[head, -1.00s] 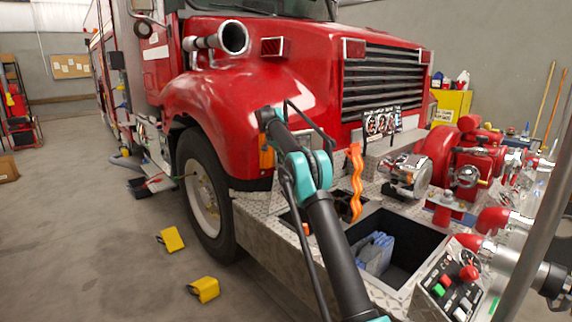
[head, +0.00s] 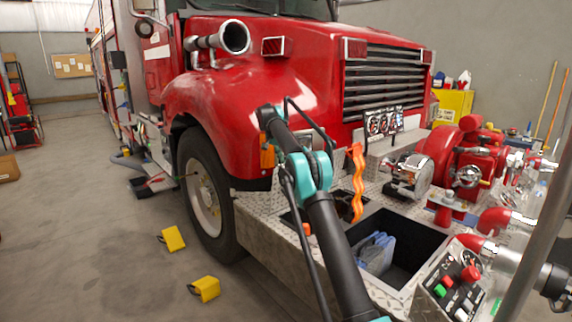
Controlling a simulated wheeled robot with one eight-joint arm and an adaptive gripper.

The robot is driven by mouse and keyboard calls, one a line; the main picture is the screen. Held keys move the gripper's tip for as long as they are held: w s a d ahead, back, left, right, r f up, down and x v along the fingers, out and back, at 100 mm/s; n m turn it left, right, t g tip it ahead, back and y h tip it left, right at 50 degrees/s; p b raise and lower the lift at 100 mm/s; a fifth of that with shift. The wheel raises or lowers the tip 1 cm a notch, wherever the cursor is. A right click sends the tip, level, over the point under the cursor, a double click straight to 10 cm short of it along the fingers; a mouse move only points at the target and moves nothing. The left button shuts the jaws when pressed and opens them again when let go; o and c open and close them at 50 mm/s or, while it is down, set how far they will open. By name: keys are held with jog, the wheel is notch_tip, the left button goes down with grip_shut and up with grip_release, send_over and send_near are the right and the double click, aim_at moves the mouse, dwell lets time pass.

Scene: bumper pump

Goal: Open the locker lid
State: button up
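An open rectangular locker well (head: 425,235) is set in the diamond-plate bumper deck, with folded blue-grey material (head: 374,252) inside. No lid covers this well, and I cannot clearly make out a separate lid. A smaller dark opening (head: 343,205) lies just left of it, partly hidden behind my arm. A wavy orange strip (head: 356,183) stands upright at that smaller opening. My arm rises from the bottom edge past the left side of the well, with its upper end in front of the red fender. My gripper does not show.
A red pump (head: 468,150) with metal fittings stands right of the well. A control panel (head: 455,288) with coloured buttons is at the near right, beside a grey pole (head: 535,200). Yellow wheel chocks (head: 205,289) lie on the floor left of the front tyre (head: 205,195).

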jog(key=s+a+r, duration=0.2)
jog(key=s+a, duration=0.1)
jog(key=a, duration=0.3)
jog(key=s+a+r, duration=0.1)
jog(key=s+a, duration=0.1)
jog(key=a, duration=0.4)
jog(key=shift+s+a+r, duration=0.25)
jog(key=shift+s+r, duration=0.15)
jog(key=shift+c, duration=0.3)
